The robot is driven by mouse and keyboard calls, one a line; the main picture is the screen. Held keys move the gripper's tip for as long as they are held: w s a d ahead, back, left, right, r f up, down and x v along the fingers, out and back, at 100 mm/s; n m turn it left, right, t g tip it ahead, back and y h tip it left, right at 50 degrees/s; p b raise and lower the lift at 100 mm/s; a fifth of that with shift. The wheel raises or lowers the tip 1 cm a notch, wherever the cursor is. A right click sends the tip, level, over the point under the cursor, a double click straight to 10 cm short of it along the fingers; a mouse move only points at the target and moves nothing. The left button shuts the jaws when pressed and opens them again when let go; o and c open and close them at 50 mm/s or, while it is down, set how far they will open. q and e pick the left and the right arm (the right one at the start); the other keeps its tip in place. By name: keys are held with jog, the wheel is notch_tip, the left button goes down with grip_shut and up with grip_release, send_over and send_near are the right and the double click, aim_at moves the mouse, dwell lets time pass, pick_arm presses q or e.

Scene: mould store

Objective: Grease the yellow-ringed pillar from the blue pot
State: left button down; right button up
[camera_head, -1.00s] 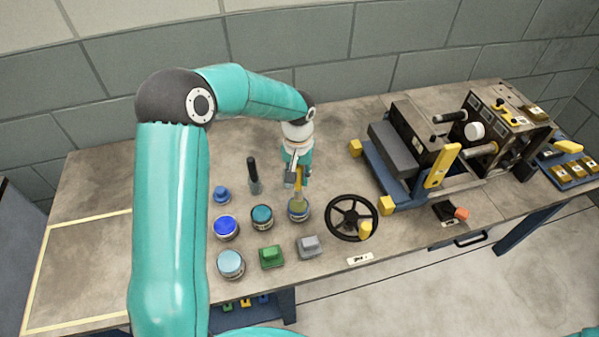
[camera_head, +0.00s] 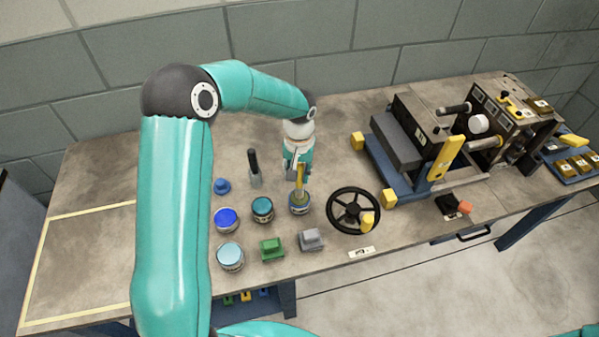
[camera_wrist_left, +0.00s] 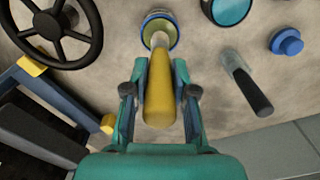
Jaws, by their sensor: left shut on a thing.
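My left gripper (camera_head: 298,172) is shut on a yellow-handled brush (camera_head: 300,182); the wrist view shows the handle (camera_wrist_left: 160,92) between the fingers. The brush points down into a blue-rimmed pot (camera_head: 299,209), its tip hidden or too small to make out. A bright-blue-topped pot (camera_head: 226,219), a teal-topped pot (camera_head: 262,208) and a light-blue-topped pot (camera_head: 230,255) stand to the left. At the right is an open mould with pillars, one of which (camera_head: 487,143) appears to carry a yellow ring. My right gripper is not in view.
A black handwheel (camera_head: 354,211) lies right of the pots. A dark-handled tool (camera_head: 254,168) stands behind them, with a small blue knob (camera_head: 221,186) nearby. Green (camera_head: 271,248) and grey (camera_head: 311,239) blocks lie in front. The taped bench area (camera_head: 80,265) at left is empty.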

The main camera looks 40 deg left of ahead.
pick_arm(q)
jog(key=shift+f+b, duration=0.5)
jog(key=shift+b, duration=0.1)
dwell(1.7)
jog(key=shift+r+p, duration=2.15)
jog(key=shift+r, duration=1.45)
